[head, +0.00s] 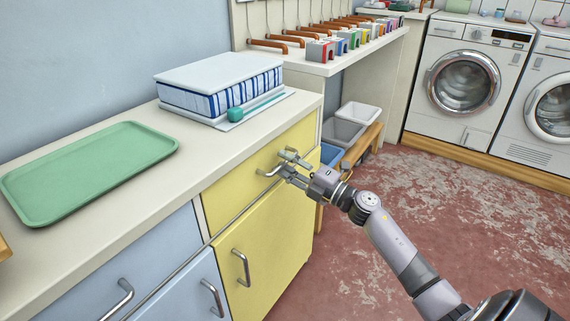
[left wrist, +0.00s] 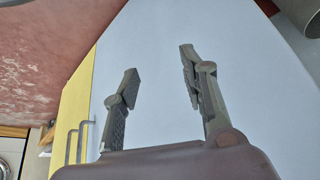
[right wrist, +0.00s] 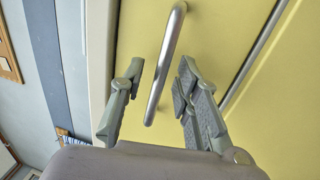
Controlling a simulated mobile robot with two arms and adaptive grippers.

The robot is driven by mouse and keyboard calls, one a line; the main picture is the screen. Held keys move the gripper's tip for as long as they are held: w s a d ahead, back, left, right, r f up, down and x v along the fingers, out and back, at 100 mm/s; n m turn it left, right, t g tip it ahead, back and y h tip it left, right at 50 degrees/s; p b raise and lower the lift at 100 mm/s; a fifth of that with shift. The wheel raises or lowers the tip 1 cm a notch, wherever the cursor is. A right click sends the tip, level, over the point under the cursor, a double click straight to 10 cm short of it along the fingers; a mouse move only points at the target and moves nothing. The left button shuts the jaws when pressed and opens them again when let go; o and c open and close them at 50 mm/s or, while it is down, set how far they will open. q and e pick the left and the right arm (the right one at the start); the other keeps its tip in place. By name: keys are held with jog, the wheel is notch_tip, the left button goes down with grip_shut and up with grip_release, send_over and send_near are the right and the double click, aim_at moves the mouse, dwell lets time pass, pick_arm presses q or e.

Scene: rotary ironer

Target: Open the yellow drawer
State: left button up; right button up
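The yellow drawer (head: 226,204) is the upper front at the right end of the counter and looks shut. Its metal bar handle (right wrist: 168,62) crosses the right wrist view at a slant. My right gripper (head: 284,164) is at this handle and partly hides it in the head view. In the right wrist view its fingers (right wrist: 161,68) are open, one on each side of the bar, with gaps showing. My left gripper (left wrist: 160,75) is open and empty in the left wrist view, facing a pale blue front (left wrist: 170,30); it is outside the head view.
A yellow door (head: 265,245) with its own handle lies below the drawer. Blue fronts (head: 140,268) are to the left. A green tray (head: 90,170) and a box-like stack (head: 220,75) rest on the counter. Red floor (head: 350,250) is open to the right.

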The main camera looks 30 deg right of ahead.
jog(key=shift+w+a, duration=0.15)
jog(key=shift+w, duration=0.1)
jog(key=shift+c, duration=0.4)
grip_shut()
dwell(0.4)
